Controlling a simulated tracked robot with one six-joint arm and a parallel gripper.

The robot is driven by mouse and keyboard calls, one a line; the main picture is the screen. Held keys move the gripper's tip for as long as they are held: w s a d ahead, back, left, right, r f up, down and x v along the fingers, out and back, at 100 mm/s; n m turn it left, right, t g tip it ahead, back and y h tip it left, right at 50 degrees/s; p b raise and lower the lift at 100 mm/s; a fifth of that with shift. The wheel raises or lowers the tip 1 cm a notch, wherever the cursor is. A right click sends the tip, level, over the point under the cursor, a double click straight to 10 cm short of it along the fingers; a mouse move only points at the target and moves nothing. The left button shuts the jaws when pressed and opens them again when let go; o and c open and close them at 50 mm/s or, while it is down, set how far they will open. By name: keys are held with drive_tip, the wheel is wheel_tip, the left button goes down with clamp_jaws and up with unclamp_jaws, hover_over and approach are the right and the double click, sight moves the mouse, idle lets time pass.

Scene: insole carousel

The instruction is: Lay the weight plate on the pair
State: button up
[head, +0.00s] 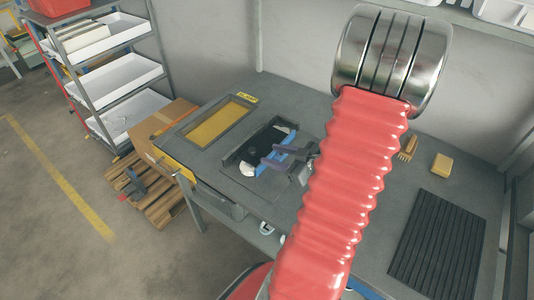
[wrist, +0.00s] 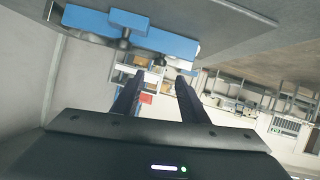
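A dark fixture (head: 232,158) stands on the bench in the head view. A black plate (head: 262,138), seemingly the weight plate, lies in it. White ends, likely of the insole pair (head: 247,170), show beside and under it. Blue parts with dark knobs (wrist: 150,42) also show at the top of the wrist view. My gripper (head: 268,156) is low over the near side of the fixture. Its two fingers stand apart with nothing between them in the wrist view (wrist: 160,80). Contact with the plate cannot be told.
A yellow framed panel (head: 222,121) lies left of the fixture. A ribbed black mat (head: 435,245), a yellow block (head: 441,164) and a brush (head: 408,150) lie to the right. A shelf rack (head: 125,77), carton (head: 165,124) and pallet (head: 150,200) stand left of the bench.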

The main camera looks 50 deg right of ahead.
drive_tip(key=shift+v, duration=1.7)
drive_tip(key=shift+w, duration=0.15)
drive_tip(key=w+d+r+g+h, duration=0.2)
drive_tip(key=w+r+g+h, duration=0.15)
drive_tip(key=w+r, duration=0.35)
drive_tip(key=w+a+r+m+g+h, duration=0.1)
drive_tip(key=w+a+r+m+h, duration=0.2)
drive_tip(key=a+r, duration=0.4)
drive_tip(key=s+a+r+g+y, duration=0.1)
drive_tip(key=s+a+y, duration=0.1)
drive_tip(key=a, duration=0.7)
drive_tip(key=s+a+r+g+y, duration=0.1)
drive_tip(key=s+a, duration=0.4)
drive_tip(key=a, duration=0.5)
drive_tip(key=s+a+r+g+y, duration=0.1)
drive_tip(key=s+a+y, duration=0.2)
drive_tip(key=a, duration=0.6)
drive_tip(key=shift+s+a+n, duration=0.15)
drive_tip(key=shift+s+n, duration=0.25)
drive_tip(key=shift+s, duration=0.05)
drive_tip(key=shift+g, duration=0.25)
